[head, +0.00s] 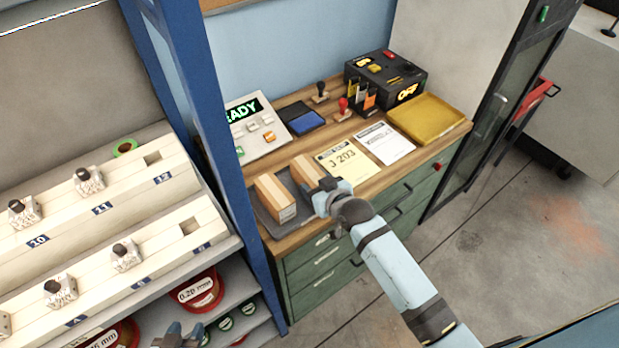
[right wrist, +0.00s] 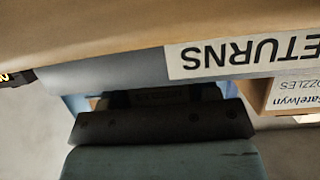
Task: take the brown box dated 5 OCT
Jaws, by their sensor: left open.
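No date is readable on either. My right gripper (head: 322,192) is at the near end of the right box and partly hides it; I cannot tell whether it touches. Its jaws do not show clearly. The right wrist view shows a brown surface and a white RETURNS label (right wrist: 245,55), upside down. My left gripper (head: 180,336) is low at the bottom edge, open, away from the boxes.
Behind the tray are a READY panel (head: 252,128), a blue stamp pad (head: 306,122) and a black OFF device (head: 385,80). Papers (head: 342,164) and a yellow tray (head: 428,118) are to the right. A blue post (head: 215,120) separates the bench from the left rack (head: 95,235).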

